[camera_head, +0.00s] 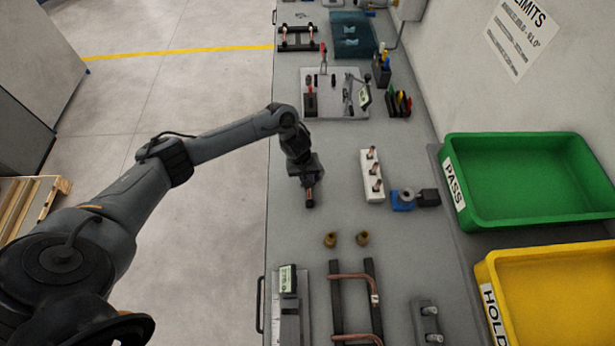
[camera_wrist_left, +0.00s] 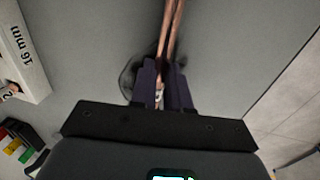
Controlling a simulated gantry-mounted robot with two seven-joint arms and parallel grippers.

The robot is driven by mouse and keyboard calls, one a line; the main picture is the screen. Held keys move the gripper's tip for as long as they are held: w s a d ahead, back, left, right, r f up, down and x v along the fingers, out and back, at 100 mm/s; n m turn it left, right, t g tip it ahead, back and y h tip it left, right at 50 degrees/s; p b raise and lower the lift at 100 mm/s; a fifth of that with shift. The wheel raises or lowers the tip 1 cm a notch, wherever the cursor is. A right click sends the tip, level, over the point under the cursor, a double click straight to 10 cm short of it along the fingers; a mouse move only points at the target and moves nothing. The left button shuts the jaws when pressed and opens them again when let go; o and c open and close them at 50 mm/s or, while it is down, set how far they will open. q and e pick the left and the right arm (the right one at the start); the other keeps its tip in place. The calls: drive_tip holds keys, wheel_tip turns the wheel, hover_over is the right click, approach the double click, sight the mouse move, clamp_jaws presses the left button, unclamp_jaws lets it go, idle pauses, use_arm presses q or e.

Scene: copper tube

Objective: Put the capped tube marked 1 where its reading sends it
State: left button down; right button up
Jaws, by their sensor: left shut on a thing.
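My left gripper (camera_head: 309,184) is above the bench, shut on a copper tube (camera_head: 309,194) with a dark end pointing toward the front of the bench. In the left wrist view, the gripper (camera_wrist_left: 168,88) has the copper tube (camera_wrist_left: 171,28) between its fingers, running out past the top edge. No mark can be read on it. The green PASS bin (camera_head: 480,225) is at the right, with the yellow HOLD bin (camera_head: 489,270) in front of it. Two bent copper tubes lie on a dark rack (camera_head: 337,310); one bent tube (camera_head: 348,276) bears a white tag, too small to read.
A device with a green display (camera_head: 288,280) stands at the front left. A white block (camera_head: 371,178) holds short copper pieces. Two brass caps (camera_head: 330,240) stand in front. A fixture plate (camera_head: 330,110) is at the back. A LIMITS sign (camera_head: 522,35) hangs on the wall.

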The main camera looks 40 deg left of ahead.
use_arm(q)
drive_tip(key=c, duration=1.1)
unclamp_jaws()
drive_tip(key=shift+f, duration=0.1)
